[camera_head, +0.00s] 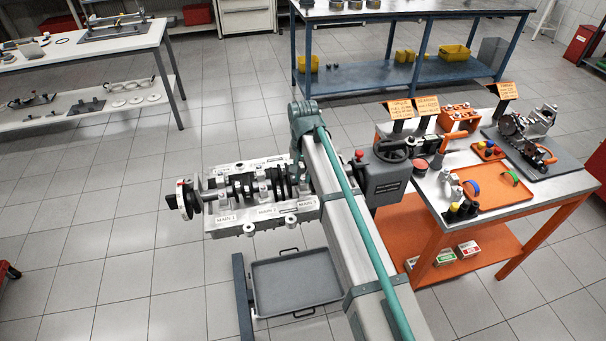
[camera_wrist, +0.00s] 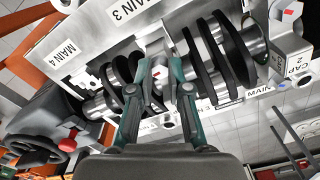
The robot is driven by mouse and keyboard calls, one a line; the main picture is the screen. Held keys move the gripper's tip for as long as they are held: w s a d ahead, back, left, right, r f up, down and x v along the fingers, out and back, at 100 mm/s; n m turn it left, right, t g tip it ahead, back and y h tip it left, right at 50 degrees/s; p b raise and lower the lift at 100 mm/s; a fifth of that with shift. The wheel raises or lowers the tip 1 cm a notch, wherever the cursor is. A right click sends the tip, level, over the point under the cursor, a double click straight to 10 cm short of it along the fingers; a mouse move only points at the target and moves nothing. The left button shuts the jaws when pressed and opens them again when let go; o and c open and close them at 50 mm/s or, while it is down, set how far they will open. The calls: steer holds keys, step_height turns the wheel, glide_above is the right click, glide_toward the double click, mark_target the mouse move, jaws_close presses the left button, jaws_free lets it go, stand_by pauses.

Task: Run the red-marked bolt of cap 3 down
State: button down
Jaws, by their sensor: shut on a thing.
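In the wrist view my gripper (camera_wrist: 160,70) is at the crankshaft, between the MAIN 3 label (camera_wrist: 130,8) and the lower edge of the engine block. Its two fingers are closed around the head of the red-marked bolt (camera_wrist: 157,73), of which only a small light part with red shows between the fingertips. Cap 3 is mostly hidden under the fingers. How far the bolt stands in its hole cannot be told.
Cap 2 (camera_wrist: 292,50) with its own red mark sits right in the wrist view. Dark crank webs (camera_wrist: 235,50) flank the gripper. A handwheel unit (camera_head: 385,175) is at the block's right end. An orange bench (camera_head: 480,210) stands right; a grey tray (camera_head: 295,285) is below.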

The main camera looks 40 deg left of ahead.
mark_target(303, 178)
steer(key=shift+r+m, duration=0.15)
steer(key=shift+m, duration=0.25)
steer(key=c, duration=1.1)
jaws_free()
steer(key=shift+s+r, duration=0.1)
steer(key=shift+s, duration=0.05)
step_height(303, 178, up, 12)
